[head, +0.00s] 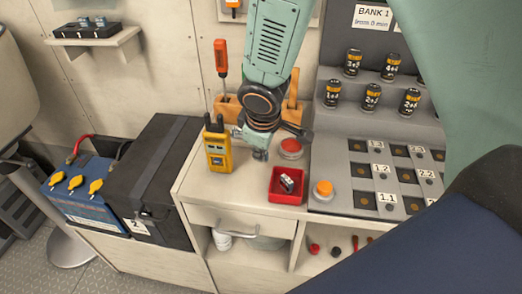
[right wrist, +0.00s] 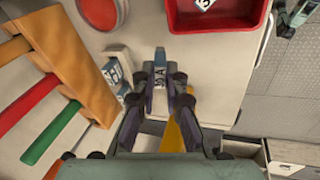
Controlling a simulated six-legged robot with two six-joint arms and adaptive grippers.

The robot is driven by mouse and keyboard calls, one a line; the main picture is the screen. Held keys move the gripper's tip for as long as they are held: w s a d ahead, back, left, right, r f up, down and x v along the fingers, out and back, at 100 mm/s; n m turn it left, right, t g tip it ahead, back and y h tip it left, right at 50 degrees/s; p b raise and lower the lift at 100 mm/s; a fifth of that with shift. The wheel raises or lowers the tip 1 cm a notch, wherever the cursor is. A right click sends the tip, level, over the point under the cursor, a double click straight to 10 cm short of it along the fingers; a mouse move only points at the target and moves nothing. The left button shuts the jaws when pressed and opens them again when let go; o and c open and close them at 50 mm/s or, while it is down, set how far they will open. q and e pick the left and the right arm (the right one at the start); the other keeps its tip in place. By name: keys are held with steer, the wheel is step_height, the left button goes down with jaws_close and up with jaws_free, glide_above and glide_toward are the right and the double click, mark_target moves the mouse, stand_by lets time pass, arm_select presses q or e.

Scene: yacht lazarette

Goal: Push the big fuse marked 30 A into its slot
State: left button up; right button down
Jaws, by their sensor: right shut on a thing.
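My right gripper (head: 260,153) hangs over the bench top, between the yellow handheld meter (head: 217,147) and the red button. In the right wrist view, its fingers (right wrist: 160,92) are shut on a slim dark fuse (right wrist: 159,70) with a pale label; an "A" is readable, the number is not clear. A white block with blue-marked pieces (right wrist: 117,72) sits on the bench just left of the fingers, apart from the held fuse; its slots are not clear. In the head view the gripper hides this spot. My left gripper is not in view.
A red tray (head: 274,198) holds a small pale marked piece. A red round button (head: 291,148) and an orange knob (head: 323,190) stand nearby. An orange tool rack (right wrist: 80,50) lines the bench's back. Batteries (head: 83,205) stand left; a stepped panel (head: 345,150) stands right.

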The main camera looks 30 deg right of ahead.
steer(key=shift+r+p, duration=2.55)
steer(key=shift+r, duration=1.05)
steer(key=shift+s, duration=0.1)
